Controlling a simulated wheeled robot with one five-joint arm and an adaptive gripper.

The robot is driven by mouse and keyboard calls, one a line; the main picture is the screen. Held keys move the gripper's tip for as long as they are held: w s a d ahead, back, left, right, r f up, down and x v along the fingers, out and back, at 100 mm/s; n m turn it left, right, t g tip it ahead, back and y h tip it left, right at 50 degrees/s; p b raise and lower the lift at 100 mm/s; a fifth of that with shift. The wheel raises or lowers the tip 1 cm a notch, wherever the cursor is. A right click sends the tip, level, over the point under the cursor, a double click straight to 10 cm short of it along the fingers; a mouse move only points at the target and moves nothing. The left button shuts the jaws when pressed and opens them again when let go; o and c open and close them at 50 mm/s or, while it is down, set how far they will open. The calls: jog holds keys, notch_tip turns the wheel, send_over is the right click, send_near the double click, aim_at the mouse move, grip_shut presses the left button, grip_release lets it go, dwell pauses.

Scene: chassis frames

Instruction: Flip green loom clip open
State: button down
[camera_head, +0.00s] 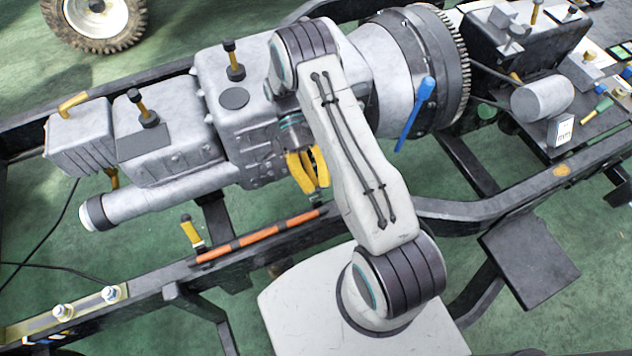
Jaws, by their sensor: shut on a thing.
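My gripper (313,188) has yellow fingers that point down beside the grey gearbox housing. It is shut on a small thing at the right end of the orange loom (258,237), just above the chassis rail. I take this thing to be the green loom clip; the fingers and my arm hide most of it, and I cannot tell whether its flap is open. The loom lies along the rail with dark bands around it.
The gearbox (180,140) stands close behind my gripper. A blue rod (415,113) sticks up right of my arm. A yellow-handled part (191,232) stands at the loom's left end. The chassis rail (430,208) runs under my arm. Green floor shows in front.

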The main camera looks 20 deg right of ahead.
jog(key=shift+f, duration=0.15)
jog(key=c, duration=1.1)
grip_release()
jog(key=shift+w, duration=0.1)
jog(key=shift+v, duration=3.7)
jog(key=shift+o, duration=0.4)
